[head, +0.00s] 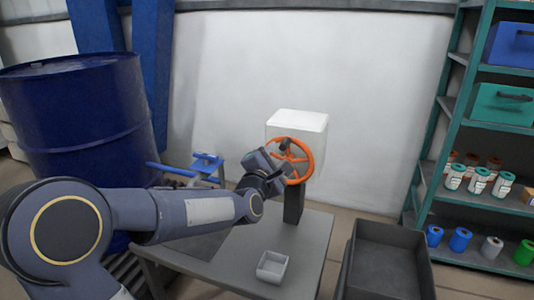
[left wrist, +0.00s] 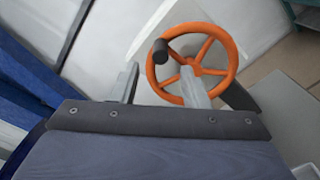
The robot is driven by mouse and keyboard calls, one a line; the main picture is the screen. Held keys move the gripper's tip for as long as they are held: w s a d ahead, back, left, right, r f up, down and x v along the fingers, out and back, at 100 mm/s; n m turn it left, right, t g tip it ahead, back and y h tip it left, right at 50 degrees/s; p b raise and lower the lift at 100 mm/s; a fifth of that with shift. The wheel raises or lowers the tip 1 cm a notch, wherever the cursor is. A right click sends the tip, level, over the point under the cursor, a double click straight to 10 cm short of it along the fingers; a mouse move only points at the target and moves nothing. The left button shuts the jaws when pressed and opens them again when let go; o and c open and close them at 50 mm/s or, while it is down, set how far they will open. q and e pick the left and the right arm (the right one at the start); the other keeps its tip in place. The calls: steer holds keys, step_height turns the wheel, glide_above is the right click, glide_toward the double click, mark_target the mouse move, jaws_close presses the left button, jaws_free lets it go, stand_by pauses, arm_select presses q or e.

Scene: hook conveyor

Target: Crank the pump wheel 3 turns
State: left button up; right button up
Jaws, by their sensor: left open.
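The orange pump wheel (head: 303,158) stands upright on a dark post on the grey table, in front of a white box-shaped housing. It has several spokes and a dark crank knob (left wrist: 160,51), which shows at the wheel's upper left in the left wrist view. My left gripper (head: 279,172) is at the wheel's left side in the head view. The right gripper is not in view.
A small white tray (head: 272,267) sits on the table (head: 215,268). A dark grey bin (head: 388,262) stands to the right. A blue barrel (head: 80,125) is at left, and a shelf rack (head: 452,110) with jars and bins is at right.

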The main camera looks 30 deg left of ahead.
mark_target(282, 148)
arm_select(q)
steer(key=x, duration=0.7)
steer(key=shift+w, duration=0.3)
jaws_close()
